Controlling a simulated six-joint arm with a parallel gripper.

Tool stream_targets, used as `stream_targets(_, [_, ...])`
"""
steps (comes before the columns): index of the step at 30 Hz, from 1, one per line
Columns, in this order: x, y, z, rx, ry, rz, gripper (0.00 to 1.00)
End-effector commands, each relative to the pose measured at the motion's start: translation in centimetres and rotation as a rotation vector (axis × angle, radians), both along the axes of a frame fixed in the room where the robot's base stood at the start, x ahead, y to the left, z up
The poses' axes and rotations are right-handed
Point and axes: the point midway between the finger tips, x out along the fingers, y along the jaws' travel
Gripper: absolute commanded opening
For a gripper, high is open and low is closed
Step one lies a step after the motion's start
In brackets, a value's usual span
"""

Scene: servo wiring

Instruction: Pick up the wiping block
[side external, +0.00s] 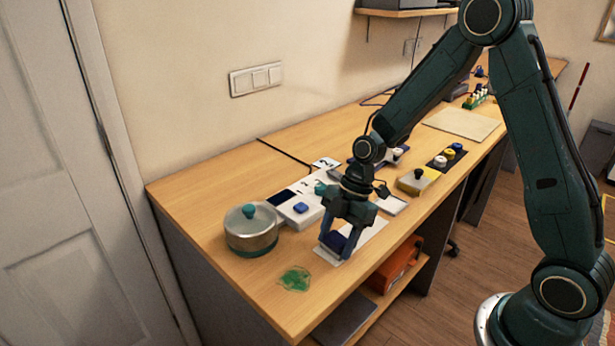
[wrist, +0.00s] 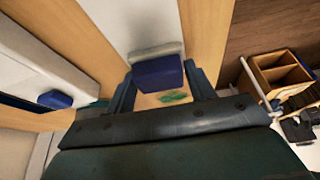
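The wiping block is dark blue with a pale grey part; it shows in the side view (side external: 337,241) on a white mat (side external: 369,237) near the table's front edge. In the wrist view the block (wrist: 158,72) sits between the two fingertips of my gripper (wrist: 160,85). In the side view my gripper (side external: 339,236) points down, with one finger on each side of the block. The fingers are very close to its sides; I cannot tell whether they touch it. The fingers hide part of the block in the side view.
A green smear (side external: 295,279) lies on the wooden table left of the mat. A lidded pot (side external: 251,229) and a white box with a blue button (side external: 300,208) stand behind it to the left. A yellow block with a black knob (side external: 414,183) lies to the right.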

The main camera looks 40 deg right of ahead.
Motion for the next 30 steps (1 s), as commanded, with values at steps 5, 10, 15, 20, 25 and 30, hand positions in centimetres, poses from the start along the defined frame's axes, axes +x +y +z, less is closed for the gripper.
stream_targets(5, [0.0,0.0,0.0,0.0,-0.001,0.0,0.31])
stream_targets(10, [0.0,0.0,0.1,0.0,-0.001,0.0,0.31])
stream_targets(15, [0.1,0.0,0.8,0.0,-0.002,-0.001,0.31])
stream_targets(20, [0.1,0.0,2.2,0.0,-0.004,-0.001,0.31])
stream_targets(25, [0.1,0.0,4.7,0.001,-0.007,0.0,0.31])
stream_targets(30, [0.1,0.0,8.2,-0.001,-0.008,0.0,0.31])
